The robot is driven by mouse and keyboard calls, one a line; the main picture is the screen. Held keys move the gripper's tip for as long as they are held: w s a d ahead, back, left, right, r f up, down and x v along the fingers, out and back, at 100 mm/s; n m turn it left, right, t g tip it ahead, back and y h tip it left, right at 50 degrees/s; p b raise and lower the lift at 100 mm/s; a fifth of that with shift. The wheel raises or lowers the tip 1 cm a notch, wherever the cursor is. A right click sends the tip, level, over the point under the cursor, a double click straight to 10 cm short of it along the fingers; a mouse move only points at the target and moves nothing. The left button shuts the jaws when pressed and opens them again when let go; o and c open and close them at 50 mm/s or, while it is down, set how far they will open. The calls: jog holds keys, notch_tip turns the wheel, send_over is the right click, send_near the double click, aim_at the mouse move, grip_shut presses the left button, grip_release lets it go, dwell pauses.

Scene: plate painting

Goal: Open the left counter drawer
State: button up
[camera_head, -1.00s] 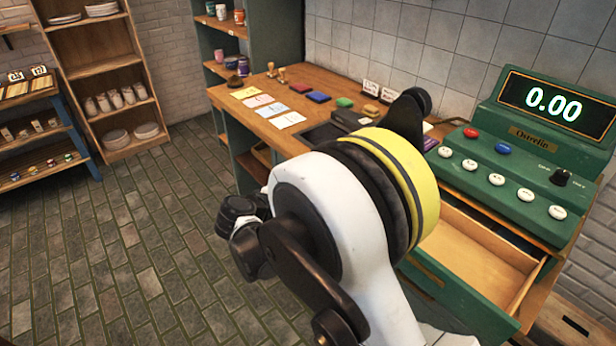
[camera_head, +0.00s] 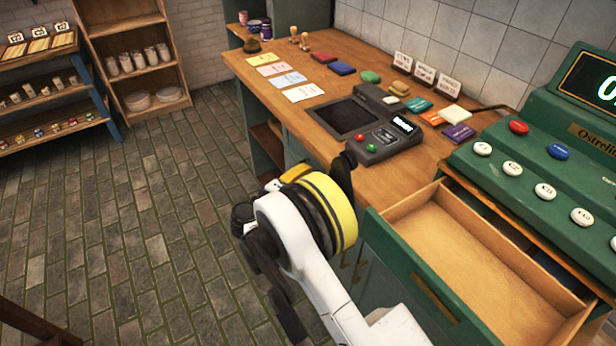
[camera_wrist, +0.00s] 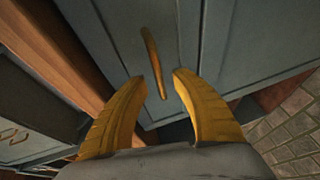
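The wooden counter (camera_head: 345,75) has a grey-green front, mostly hidden behind my arm in the head view. In the wrist view, a front panel (camera_wrist: 120,40) with a slim brass handle (camera_wrist: 152,60) lies just beyond my gripper (camera_wrist: 166,80). The two yellow fingers are apart, with the handle's lower end showing in the gap between the tips. I cannot tell whether they touch it. In the head view my gripper's yellow part (camera_head: 290,176) shows at the counter front, its tips hidden. A drawer (camera_head: 455,255) under the register stands open and looks empty.
A green cash register (camera_head: 560,165) and a card terminal (camera_head: 375,130) stand on the counter, with cards, coloured pads and stamps further back. The open drawer juts out right of my arm. Shelves (camera_head: 135,50) stand at the back left. The tiled floor (camera_head: 140,220) left is clear.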

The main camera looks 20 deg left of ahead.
jog(key=shift+x, duration=1.15)
jog(key=shift+c, duration=0.2)
